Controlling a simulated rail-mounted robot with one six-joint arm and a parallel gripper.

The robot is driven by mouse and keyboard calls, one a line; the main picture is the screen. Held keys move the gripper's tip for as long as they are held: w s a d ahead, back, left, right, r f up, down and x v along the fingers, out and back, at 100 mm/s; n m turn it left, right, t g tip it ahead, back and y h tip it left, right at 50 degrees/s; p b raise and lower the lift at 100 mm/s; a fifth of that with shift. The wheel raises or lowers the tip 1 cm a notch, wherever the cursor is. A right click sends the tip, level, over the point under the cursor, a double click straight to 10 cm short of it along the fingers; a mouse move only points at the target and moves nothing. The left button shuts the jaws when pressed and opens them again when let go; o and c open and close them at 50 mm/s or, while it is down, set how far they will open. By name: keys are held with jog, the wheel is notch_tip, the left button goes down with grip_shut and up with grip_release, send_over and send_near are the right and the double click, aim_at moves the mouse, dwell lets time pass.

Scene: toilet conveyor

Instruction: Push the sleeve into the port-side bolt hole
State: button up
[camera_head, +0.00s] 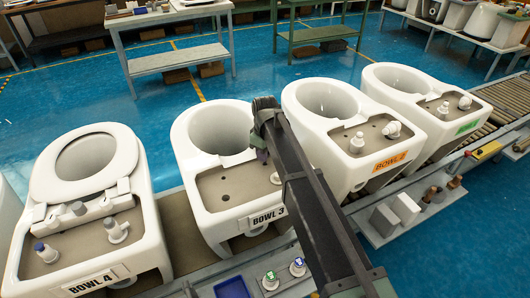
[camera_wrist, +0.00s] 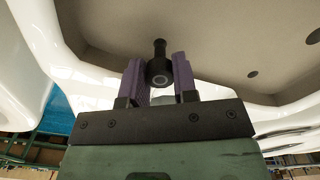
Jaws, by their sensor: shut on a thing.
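My gripper (camera_wrist: 158,76) is shut on a dark sleeve (camera_wrist: 159,48), held between its purple finger pads. The sleeve has a narrower stem at its top and a round, ringed end facing the wrist camera. Beyond it is the grey-brown deck of a white bowl, with one dark hole (camera_wrist: 252,73) to the right and another at the far right edge. I cannot tell whether the sleeve touches the deck. In the head view my gripper (camera_head: 261,146) is over BOWL 3 (camera_head: 194,142), whose grey deck (camera_head: 240,186) shows a hole at left. The sleeve is hidden there.
A white fitting (camera_head: 275,178) stands on BOWL 3's deck, partly behind my arm. BOWL 4 (camera_head: 148,235) with a seat stands left; BOWL 2 (camera_head: 340,140) stands right, with fittings on its deck. A blue tray (camera_head: 232,288) and blue- and green-topped pieces lie in front.

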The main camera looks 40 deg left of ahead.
jog(key=shift+f+b, duration=0.65)
jog(key=shift+f, duration=0.1)
jog(key=o, duration=1)
jog(key=shift+c, duration=0.2)
jog(key=shift+r, duration=0.2)
notch_tip(320, 180, up, 11)
jog(key=p, duration=1.1)
jog(key=shift+f, duration=0.25)
jog(key=shift+s, duration=0.1)
jog(key=shift+c, duration=0.3)
